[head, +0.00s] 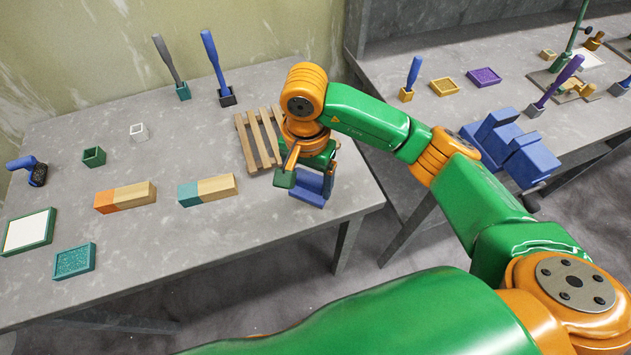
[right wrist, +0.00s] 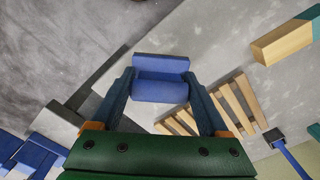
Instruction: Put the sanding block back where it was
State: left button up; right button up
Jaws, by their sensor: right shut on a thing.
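A blue block, which looks to be the sanding block (head: 308,192), is held by my right gripper (head: 306,178) near the right end of the grey table. In the right wrist view the block (right wrist: 160,80) sits between the two fingers of the right gripper (right wrist: 161,90), one against each end. I cannot tell from these views whether its underside touches the tabletop. A slatted wooden rack (head: 246,145) lies just behind and left of the gripper, partly hidden by my arm. It also shows in the right wrist view (right wrist: 236,103). My left gripper is out of view.
Two two-tone wooden blocks, orange-ended (head: 125,197) and teal-ended (head: 207,190), lie left of the gripper. A second table with a blue vise (head: 512,147) is right, across a gap.

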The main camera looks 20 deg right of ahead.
aim_at(312, 180)
jog(key=shift+w+d+f, duration=0.3)
jog(key=shift+w+f, duration=0.1)
jog(key=shift+f, duration=0.2)
jog(key=shift+w+d+f, duration=0.25)
jog(key=shift+w+f, duration=0.15)
jog(key=shift+f, duration=0.15)
jog(key=f, duration=0.1)
jog(key=f+p, duration=0.2)
jog(key=shift+w+d+f, duration=0.2)
jog(key=shift+d+f, duration=0.05)
jog(key=shift+f, duration=0.45)
jog(key=o, duration=1.2)
jog(key=shift+r, duration=0.4)
notch_tip(312, 180, up, 7)
jog(key=shift+w+f+b, duration=0.1)
jog(key=shift+b, duration=1.1)
notch_tip(312, 180, up, 5)
